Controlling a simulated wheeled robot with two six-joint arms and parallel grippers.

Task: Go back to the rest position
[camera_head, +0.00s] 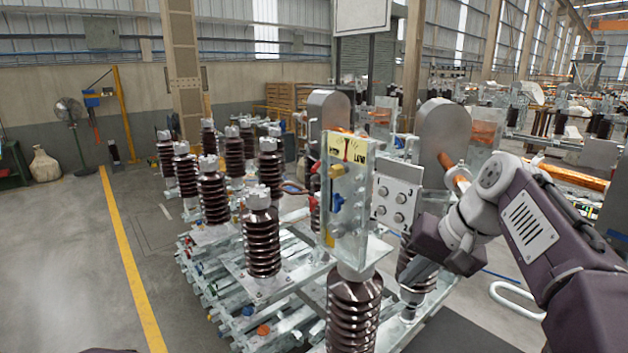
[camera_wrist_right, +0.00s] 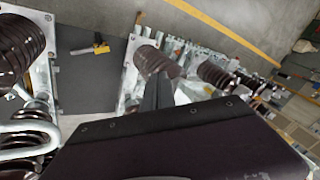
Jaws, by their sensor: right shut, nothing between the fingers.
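My right arm comes in from the right in the head view. Its dark purple gripper (camera_head: 416,274) is at the right side of the isolator frame (camera_head: 348,210), close to a brown ribbed insulator (camera_head: 353,312). The fingers are shut with nothing between them. In the right wrist view the closed dark fingers (camera_wrist_right: 157,95) point toward a brown insulator (camera_wrist_right: 157,62) on a metal frame. I cannot tell whether they touch anything. My left gripper is not in view.
Several more brown insulators (camera_head: 262,240) stand on the metal frames to the left. Open floor with a yellow line (camera_head: 128,255) lies further left. In the wrist view a yellow-and-black tool (camera_wrist_right: 98,48) lies on a dark surface (camera_wrist_right: 88,75).

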